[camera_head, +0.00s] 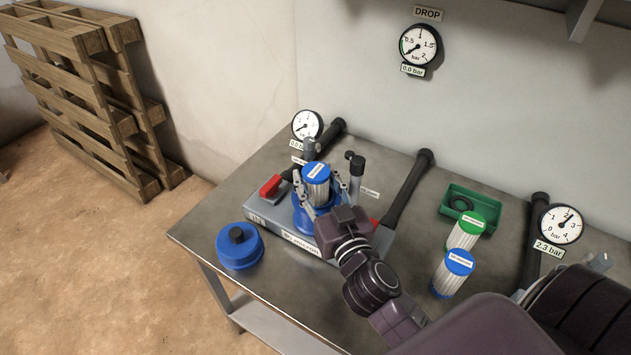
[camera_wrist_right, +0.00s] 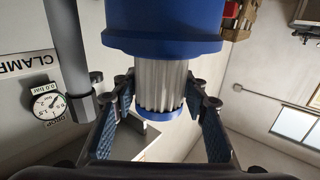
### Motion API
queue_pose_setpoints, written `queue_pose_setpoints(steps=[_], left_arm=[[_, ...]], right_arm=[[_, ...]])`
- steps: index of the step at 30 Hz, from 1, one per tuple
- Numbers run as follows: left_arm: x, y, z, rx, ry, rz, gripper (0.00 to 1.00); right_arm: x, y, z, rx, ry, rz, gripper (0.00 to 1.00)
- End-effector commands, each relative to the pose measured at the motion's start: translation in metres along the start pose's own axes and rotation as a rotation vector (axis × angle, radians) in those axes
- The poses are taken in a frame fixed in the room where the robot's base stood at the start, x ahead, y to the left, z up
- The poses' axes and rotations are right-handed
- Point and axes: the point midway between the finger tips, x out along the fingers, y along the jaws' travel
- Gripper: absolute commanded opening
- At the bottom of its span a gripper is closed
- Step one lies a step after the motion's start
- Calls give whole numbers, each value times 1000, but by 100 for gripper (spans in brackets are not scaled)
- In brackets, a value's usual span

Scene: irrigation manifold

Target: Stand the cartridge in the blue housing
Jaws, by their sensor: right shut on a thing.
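The cartridge (camera_head: 317,190) has white pleats and a blue top cap with a label. It is upright between the fingers of my right gripper (camera_head: 319,187), which is shut on it. The blue housing (camera_head: 312,221) is directly below, in the middle of the grey manifold base. In the right wrist view the cartridge's pleats (camera_wrist_right: 160,86) run between my fingers (camera_wrist_right: 163,92) into or behind the blue housing (camera_wrist_right: 165,35); how deep its lower end is cannot be told. My left gripper is not in view.
A blue lid (camera_head: 240,247) lies at the table's left front. A green-capped cartridge (camera_head: 465,231) and another blue-capped cartridge (camera_head: 453,273) stand at the right, near a green tray (camera_head: 483,199) with a dark ring. Red-handled valve (camera_head: 271,187), pipes and gauges surround the housing.

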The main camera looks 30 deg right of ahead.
Motion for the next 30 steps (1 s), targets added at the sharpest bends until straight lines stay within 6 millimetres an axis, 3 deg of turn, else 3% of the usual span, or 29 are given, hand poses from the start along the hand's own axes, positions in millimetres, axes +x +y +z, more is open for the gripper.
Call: queue_pose_setpoints(steps=[22,23,27,30], left_arm=[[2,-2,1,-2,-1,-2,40],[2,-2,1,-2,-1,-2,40],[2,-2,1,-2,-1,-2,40],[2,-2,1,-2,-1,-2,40]], right_arm=[[0,0,10,-1,3,0,13],[0,0,11,-1,1,0,44],[0,0,11,-1,1,0,58],[0,0,11,-1,1,0,58]])
